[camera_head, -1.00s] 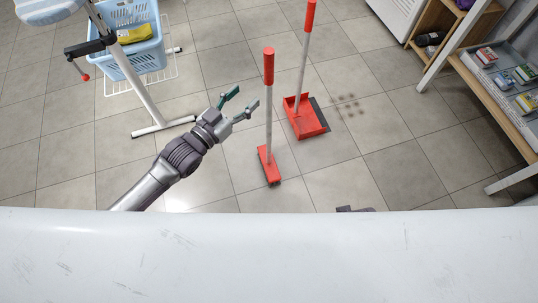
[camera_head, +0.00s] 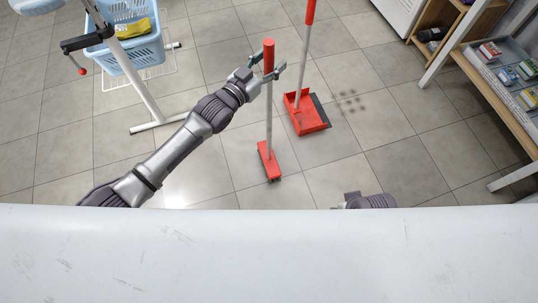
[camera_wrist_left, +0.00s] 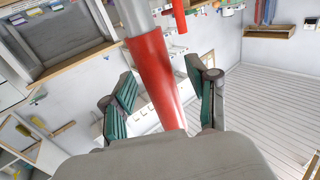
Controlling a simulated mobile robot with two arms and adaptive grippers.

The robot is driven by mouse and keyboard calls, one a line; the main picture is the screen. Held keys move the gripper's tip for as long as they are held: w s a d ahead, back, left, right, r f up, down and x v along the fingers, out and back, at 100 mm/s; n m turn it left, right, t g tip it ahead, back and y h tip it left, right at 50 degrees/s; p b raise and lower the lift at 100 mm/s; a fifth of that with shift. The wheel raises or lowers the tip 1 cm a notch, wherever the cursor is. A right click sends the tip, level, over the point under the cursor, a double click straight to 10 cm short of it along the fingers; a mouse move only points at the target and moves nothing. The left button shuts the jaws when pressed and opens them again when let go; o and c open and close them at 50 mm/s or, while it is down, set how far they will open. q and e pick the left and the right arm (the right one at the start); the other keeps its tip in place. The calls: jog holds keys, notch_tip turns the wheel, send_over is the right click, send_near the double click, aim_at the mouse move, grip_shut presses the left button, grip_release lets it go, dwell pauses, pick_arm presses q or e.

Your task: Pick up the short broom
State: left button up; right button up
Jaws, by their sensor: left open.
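The short broom (camera_head: 268,124) stands upright on the tiled floor, with a red grip, a grey pole and a red head (camera_head: 268,160). My left gripper (camera_head: 269,72) is at the upper part of its handle, its open fingers on either side near the lower end of the red grip. In the left wrist view the red grip (camera_wrist_left: 155,75) passes between the two green-padded fingers, and I see no clear closing on it. Part of my right arm shows at the lower edge of the floor area; its gripper fingers are hidden.
A red dustpan (camera_head: 306,115) with a long upright handle stands right of the broom, near dark spots (camera_head: 350,102) on the floor. A blue basket (camera_head: 135,50) is at upper left. A shelf (camera_head: 500,80) is at right. Floor between is clear.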

pick_arm(q)
grip_shut()
jog(key=shift+r, duration=0.15)
